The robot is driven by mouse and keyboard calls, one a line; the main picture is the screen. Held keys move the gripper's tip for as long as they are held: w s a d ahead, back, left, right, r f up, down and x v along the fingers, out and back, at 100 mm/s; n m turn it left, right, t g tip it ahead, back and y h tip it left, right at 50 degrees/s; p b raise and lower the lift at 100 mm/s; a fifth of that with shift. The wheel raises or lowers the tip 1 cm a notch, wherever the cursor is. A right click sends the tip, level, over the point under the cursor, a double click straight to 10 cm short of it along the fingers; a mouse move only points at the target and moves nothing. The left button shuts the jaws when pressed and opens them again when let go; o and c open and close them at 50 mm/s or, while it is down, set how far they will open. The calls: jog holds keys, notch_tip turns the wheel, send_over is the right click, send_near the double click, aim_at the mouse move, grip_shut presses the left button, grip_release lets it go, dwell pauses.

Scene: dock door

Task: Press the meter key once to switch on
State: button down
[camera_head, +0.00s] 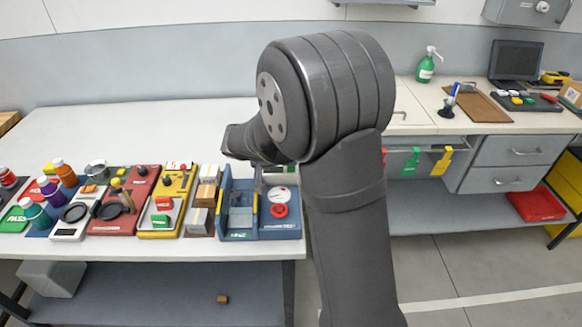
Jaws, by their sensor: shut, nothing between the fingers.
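My arm stands large in the middle of the view, and its dark wrist part reaches left over the bench. I cannot tell for sure which device is the meter. A blue unit (268,221) at the bench's right end carries a round white dial and a red ring (280,211).
Left of the blue unit stand a yellow tray (148,227), a red tray (107,227), a white device (68,232) and several bottles. The back of the white bench (130,128) is clear. A second counter at right holds a green bottle (427,68) and a laptop (515,62).

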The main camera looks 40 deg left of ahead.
jog(key=shift+f, duration=0.25)
dwell(0.5)
jog(key=shift+r, duration=0.9)
jog(key=shift+r, duration=2.5)
notch_tip(320, 180, up, 4)
jog(key=shift+f, duration=0.1)
